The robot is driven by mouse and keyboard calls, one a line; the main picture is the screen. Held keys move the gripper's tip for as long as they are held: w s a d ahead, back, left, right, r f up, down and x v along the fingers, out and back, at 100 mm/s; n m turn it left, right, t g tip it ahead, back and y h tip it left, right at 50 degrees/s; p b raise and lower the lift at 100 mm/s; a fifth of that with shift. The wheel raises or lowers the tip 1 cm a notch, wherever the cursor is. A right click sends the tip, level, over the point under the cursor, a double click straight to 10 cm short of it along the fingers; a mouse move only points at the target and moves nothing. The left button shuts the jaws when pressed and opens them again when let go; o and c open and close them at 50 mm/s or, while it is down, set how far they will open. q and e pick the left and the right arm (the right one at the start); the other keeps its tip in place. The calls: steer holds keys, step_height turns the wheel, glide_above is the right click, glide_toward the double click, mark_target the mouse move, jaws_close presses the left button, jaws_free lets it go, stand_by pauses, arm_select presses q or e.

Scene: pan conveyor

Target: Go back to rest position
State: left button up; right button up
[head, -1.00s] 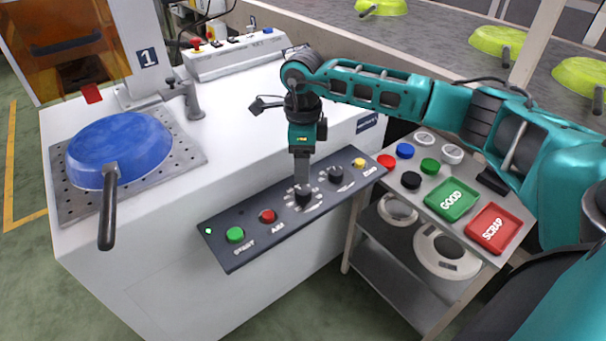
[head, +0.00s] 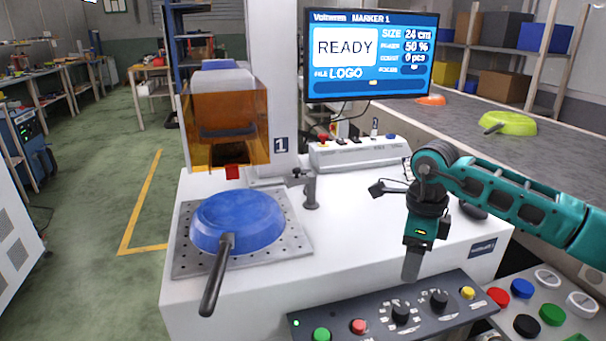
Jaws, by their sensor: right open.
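My right gripper (head: 412,264) points down above the dark control panel (head: 376,312) on the front of the white machine. It is open and holds nothing. Its fingertips show near the panel's dials, apart from them as far as I can see. My right arm reaches in from the right edge. My left gripper is out of view. A blue pan (head: 238,218) lies upside down on the perforated plate (head: 186,262), its dark handle pointing to the front, well left of my right gripper.
A screen (head: 372,53) reads READY. A small clamp post (head: 311,192) stands beside the plate. The conveyor (head: 465,120) behind my arm carries a green pan (head: 508,123) and an orange pan (head: 430,100). Floor at left is clear.

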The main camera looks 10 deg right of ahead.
steer(key=s+a+f+g+y+p, duration=0.15)
steer(key=a+y, duration=0.25)
steer(key=a, duration=0.5)
steer(key=s+a+f+y+p, duration=0.1)
steer(key=s+a+y, duration=0.25)
steer(key=a, duration=0.45)
steer(key=s+a+r+m+t+y+p, duration=0.3)
steer(key=a+r+m+t+y, duration=0.2)
steer(key=a+r+m+y, duration=0.45)
steer(key=w+d+f+m+t+h+p, duration=0.15)
steer(key=d+f+m+t+h, duration=0.35)
steer(key=m, duration=0.6)
steer(key=w+d+m+t+h+p, duration=0.1)
steer(key=m+t+h+p, duration=0.15)
steer(key=m+t, duration=0.75)
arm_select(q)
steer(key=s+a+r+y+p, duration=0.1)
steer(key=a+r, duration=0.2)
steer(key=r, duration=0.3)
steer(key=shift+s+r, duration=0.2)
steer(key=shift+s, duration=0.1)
arm_select(e)
steer(key=s+d+f+m+g+h, duration=0.7)
steer(key=s+d+f+m, duration=0.1)
steer(key=s+f+m, duration=0.4)
steer(key=shift+s+d+f+m+g, duration=0.15)
steer(key=shift+s+f+m+g, duration=0.2)
steer(key=shift+f+m, duration=0.5)
